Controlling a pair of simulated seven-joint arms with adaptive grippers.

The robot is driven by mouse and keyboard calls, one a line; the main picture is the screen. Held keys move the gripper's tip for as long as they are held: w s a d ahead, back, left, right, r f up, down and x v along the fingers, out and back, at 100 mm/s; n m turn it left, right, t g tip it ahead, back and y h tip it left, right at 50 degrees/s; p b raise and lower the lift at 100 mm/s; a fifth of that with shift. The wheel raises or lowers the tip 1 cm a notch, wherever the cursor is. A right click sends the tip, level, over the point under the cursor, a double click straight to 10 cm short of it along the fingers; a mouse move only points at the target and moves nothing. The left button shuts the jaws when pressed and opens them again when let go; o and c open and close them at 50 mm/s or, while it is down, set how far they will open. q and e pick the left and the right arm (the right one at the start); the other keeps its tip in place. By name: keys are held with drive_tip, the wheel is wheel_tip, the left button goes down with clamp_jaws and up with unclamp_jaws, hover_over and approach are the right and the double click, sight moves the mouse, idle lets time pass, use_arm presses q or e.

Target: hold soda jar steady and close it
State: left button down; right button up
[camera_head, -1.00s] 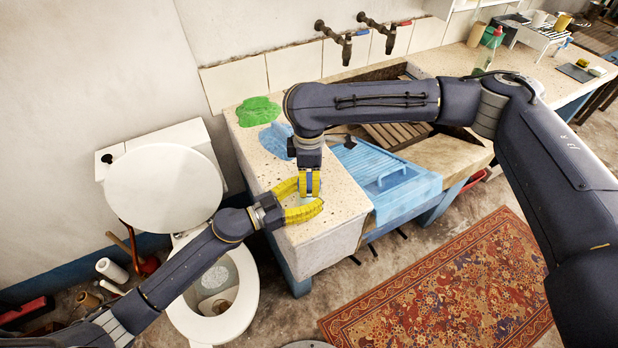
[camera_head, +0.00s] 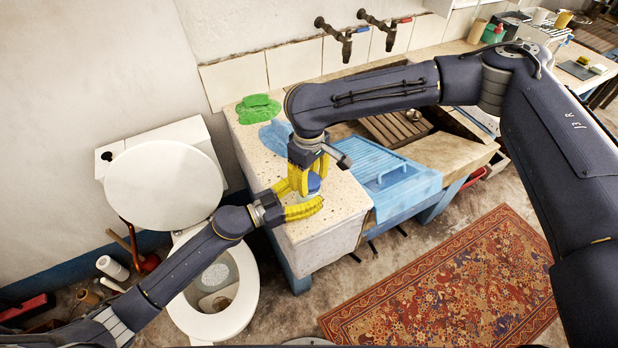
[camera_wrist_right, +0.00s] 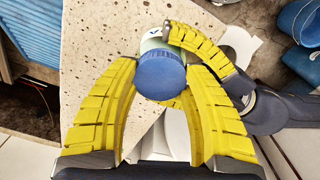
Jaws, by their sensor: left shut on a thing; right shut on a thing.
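The soda jar, a pale jar (camera_wrist_right: 151,44) with a blue lid (camera_wrist_right: 160,76), is at the near left corner of the stone washtrough (camera_head: 325,215). In the head view the blue lid (camera_head: 314,182) shows between the yellow fingers, and the jar's body is mostly hidden. My left gripper (camera_head: 300,196) is shut around the jar from the left; one of its fingers (camera_wrist_right: 196,45) shows beside the jar in the right wrist view. My right gripper (camera_head: 306,176) comes from above and is shut on the lid, with a finger on either side. I cannot tell whether the lid is fully seated.
A blue washboard (camera_head: 372,160) lies right of the grippers. A green item (camera_head: 258,107) and a blue item (camera_head: 275,136) are behind them on the stone. Two taps (camera_head: 345,45) project from the wall. A toilet (camera_head: 165,185) stands at the left, and a patterned rug (camera_head: 440,290) covers the floor.

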drive_tip(key=m, duration=1.1)
drive_tip(key=shift+m, duration=0.4)
drive_tip(key=m, duration=0.6)
drive_tip(key=shift+m, duration=0.3)
drive_tip(key=m, duration=0.5)
drive_tip(key=shift+m, duration=0.4)
drive_tip(key=o, duration=0.7)
drive_tip(key=shift+r, duration=0.1)
drive_tip(key=shift+r, duration=2.1)
